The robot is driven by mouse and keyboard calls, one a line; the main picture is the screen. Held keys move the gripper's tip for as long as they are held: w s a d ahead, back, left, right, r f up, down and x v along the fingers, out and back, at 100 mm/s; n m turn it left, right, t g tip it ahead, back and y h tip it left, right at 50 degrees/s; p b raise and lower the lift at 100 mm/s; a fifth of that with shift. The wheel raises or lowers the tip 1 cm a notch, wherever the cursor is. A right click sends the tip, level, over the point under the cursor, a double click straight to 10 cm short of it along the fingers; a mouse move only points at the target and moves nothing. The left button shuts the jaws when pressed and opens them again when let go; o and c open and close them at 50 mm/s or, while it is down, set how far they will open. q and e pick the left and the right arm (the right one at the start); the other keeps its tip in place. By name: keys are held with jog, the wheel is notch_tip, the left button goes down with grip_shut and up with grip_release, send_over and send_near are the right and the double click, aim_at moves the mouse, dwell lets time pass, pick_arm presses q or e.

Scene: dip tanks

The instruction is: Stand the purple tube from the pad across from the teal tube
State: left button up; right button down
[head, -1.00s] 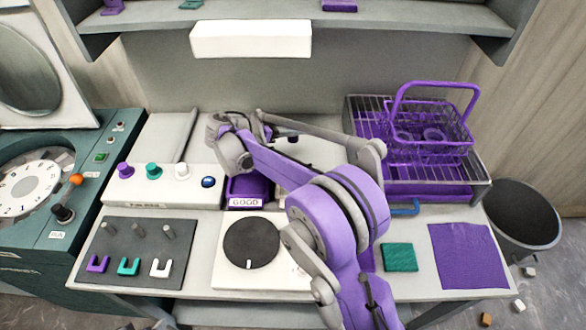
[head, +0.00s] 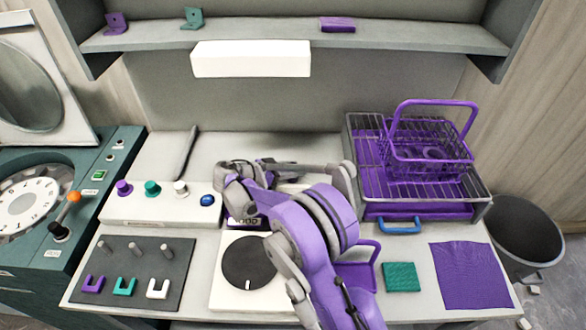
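I cannot make out a purple tube or a teal tube in the head view. A white disc (head: 28,198) with dark marks around it is set in the green machine at the left, under a raised round-windowed lid. A teal square pad (head: 401,277) lies on the bench right of my arm, with nothing visible on it. My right arm reaches up from the bottom over the middle of the bench and bends left. Its grey end links lie in front of the back bench; the fingertips cannot be told apart. My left gripper is not in view.
A panel with purple, teal and white knobs (head: 160,208) and a dark board (head: 140,255) with pegs and U-shaped pieces stand left. A black disc (head: 247,262) sits on a white base. A purple basket (head: 428,140) stands on a rack, behind a purple cloth (head: 470,275). A shelf (head: 260,38) overhangs.

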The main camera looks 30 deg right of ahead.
jog(key=shift+c, duration=2.1)
grip_release()
